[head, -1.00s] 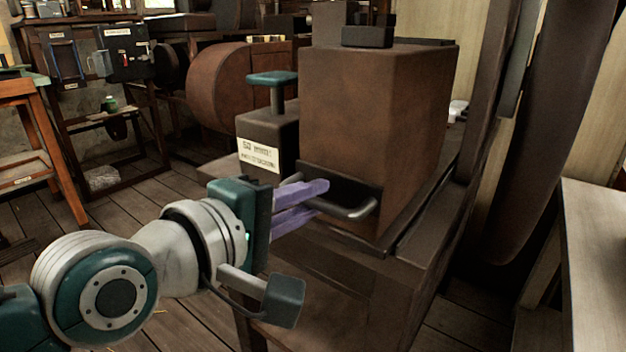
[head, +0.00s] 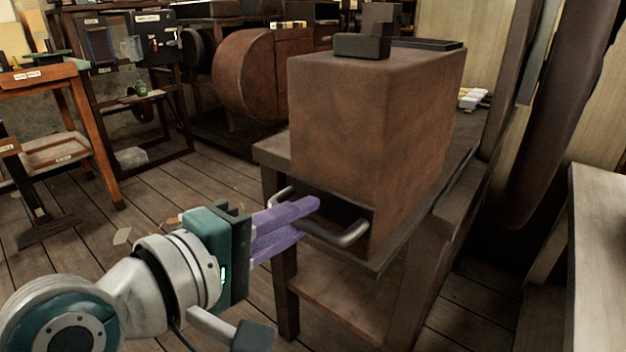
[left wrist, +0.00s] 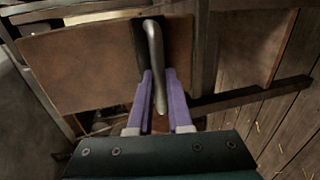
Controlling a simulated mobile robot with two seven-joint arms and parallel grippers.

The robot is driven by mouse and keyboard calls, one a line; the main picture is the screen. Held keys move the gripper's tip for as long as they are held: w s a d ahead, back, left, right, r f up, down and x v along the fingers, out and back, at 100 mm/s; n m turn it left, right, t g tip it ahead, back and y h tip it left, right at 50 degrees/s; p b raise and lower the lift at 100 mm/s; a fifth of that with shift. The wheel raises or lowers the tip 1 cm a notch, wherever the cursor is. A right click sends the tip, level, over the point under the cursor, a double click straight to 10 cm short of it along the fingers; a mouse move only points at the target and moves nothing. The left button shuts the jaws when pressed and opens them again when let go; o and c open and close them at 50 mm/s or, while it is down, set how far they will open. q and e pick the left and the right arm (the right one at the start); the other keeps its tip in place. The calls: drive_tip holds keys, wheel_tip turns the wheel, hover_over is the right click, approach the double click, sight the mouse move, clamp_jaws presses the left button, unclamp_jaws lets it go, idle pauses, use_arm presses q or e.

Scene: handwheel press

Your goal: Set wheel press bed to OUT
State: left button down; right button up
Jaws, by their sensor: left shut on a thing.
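A large brown box-shaped body (head: 335,115) stands on a dark bench, with a black plate (head: 352,213) low on its front. A grey bar handle (head: 345,236) sticks out from that plate. My left gripper (head: 308,217) has its purple fingers shut on the handle; the fingers hide its middle. In the left wrist view the handle (left wrist: 155,50) passes between the two fingertips (left wrist: 158,78). I cannot tell which part is the bed, and no OUT mark shows. My right gripper is not in view.
The bench (head: 272,152) holds the brown body. A pale worktop (head: 605,230) is close on the right. An orange-framed table (head: 85,110) and a dark rack with a small board stand at the back left. The plank floor at left is open.

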use_arm(q)
drive_tip(key=shift+r, duration=0.15)
idle(0.3)
drive_tip(key=c, duration=1.3)
unclamp_jaws()
drive_tip(key=o, duration=0.3)
drive_tip(key=shift+s+a, duration=0.25)
drive_tip(key=shift+s, duration=0.05)
drive_tip(key=shift+o, duration=0.8)
drive_tip(key=shift+w, duration=0.1)
drive_tip(key=p+v, duration=0.2)
drive_tip(key=v, duration=0.8)
drive_tip(key=shift+d+p, duration=0.15)
drive_tip(key=shift+p, duration=0.15)
